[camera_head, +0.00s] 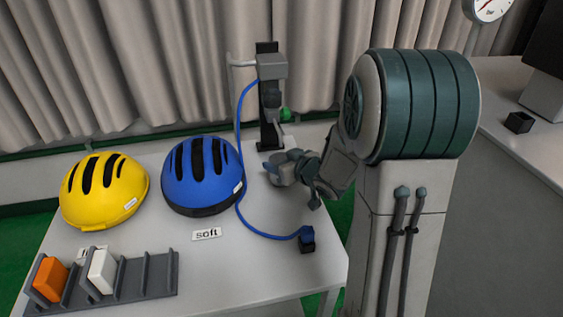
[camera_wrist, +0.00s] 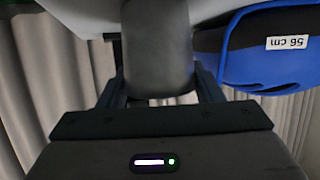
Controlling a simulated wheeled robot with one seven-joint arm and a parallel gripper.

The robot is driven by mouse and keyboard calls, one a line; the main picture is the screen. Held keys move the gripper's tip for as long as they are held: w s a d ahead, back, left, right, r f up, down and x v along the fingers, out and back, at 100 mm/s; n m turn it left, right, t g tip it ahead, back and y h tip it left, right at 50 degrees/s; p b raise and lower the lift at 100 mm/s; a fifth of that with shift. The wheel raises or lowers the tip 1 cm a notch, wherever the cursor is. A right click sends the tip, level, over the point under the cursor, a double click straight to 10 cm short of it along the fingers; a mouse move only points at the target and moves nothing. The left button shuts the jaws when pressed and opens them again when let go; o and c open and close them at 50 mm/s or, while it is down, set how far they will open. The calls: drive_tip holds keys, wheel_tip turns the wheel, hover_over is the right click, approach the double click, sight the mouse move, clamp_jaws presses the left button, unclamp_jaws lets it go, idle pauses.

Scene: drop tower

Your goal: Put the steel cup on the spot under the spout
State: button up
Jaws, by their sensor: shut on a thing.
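The steel cup shows as a smooth grey cylinder (camera_wrist: 158,45) between the two fingers of my gripper (camera_wrist: 158,85) in the wrist view. My gripper is shut on it. In the camera_head view my gripper (camera_head: 292,172) is over the back right of the table, just in front of the tower's foot, and the cup is partly covered by the fingers.
A blue helmet (camera_head: 200,178) stands close left of my gripper, a yellow helmet (camera_head: 105,195) farther left. A blue hose (camera_head: 245,215) runs from the tower to a dark block (camera_head: 307,242). A slotted rack (camera_head: 135,277) is front left. The table's front middle is clear.

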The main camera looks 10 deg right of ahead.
drive_tip(key=shift+f, duration=0.2)
drive_tip(key=o, duration=1.1)
drive_tip(key=shift+r, duration=0.1)
drive_tip(key=shift+r, duration=0.2)
drive_tip(key=v, duration=1.2)
drive_tip(key=shift+f, duration=0.15)
